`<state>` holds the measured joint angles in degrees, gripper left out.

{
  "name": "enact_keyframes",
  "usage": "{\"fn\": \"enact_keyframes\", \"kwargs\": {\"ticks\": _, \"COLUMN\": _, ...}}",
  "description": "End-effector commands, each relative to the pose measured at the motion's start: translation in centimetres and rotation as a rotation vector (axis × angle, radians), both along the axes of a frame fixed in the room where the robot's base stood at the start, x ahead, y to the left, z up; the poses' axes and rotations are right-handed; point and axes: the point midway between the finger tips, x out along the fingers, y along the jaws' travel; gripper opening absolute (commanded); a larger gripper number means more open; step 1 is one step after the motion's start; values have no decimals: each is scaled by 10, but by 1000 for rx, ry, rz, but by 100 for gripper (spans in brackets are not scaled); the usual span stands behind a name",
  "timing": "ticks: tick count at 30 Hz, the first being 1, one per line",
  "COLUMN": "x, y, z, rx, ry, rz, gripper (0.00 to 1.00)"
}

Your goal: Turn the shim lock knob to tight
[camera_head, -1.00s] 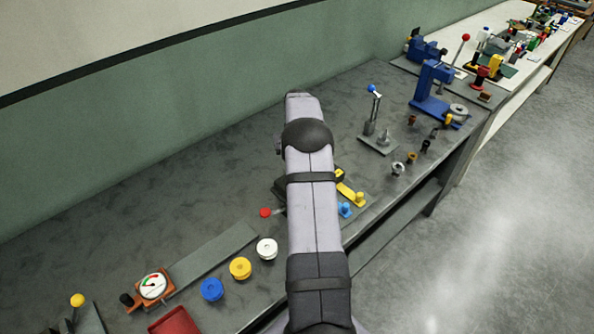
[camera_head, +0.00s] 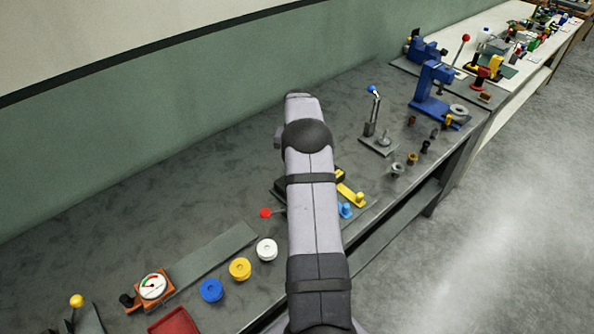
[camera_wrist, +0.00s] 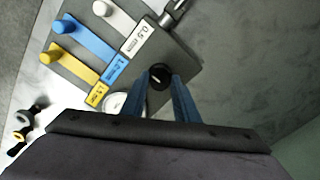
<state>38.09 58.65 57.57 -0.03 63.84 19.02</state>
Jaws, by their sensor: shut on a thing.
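In the wrist view the black knob (camera_wrist: 159,77) with a white pointer line sits on the grey plate of the shim fixture (camera_wrist: 185,50). My gripper (camera_wrist: 160,86) is shut on it, with one blue finger on each side. White, blue and yellow shim strips with round pegs lie beside it; the white one (camera_wrist: 113,20) reads 0.5 mm. A white round face (camera_wrist: 118,103) is partly hidden by my gripper. In the head view my arm hides the knob and gripper; the yellow strip (camera_head: 350,194) and blue strip (camera_head: 345,210) show beside it.
A red-tipped lever (camera_head: 265,213) stands left of my arm. White, yellow and blue spools (camera_head: 211,290) and a dial gauge (camera_head: 153,286) lie further left. A blue-knobbed lever stand (camera_head: 379,142) and a blue press (camera_head: 432,90) stand to the right. The bench behind is clear.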

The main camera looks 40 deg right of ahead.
Motion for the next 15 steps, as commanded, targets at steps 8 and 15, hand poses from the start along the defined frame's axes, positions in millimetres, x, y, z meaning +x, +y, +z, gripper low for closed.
{"fn": "enact_keyframes", "kwargs": {"ticks": 8, "x": 1, "y": -1, "z": 2, "rx": -4, "ry": -5, "rz": -3, "gripper": 30}}
{"fn": "enact_keyframes", "kwargs": {"ticks": 15, "x": 1, "y": -1, "z": 1, "rx": -1, "ry": -3, "rz": -2, "gripper": 46}}
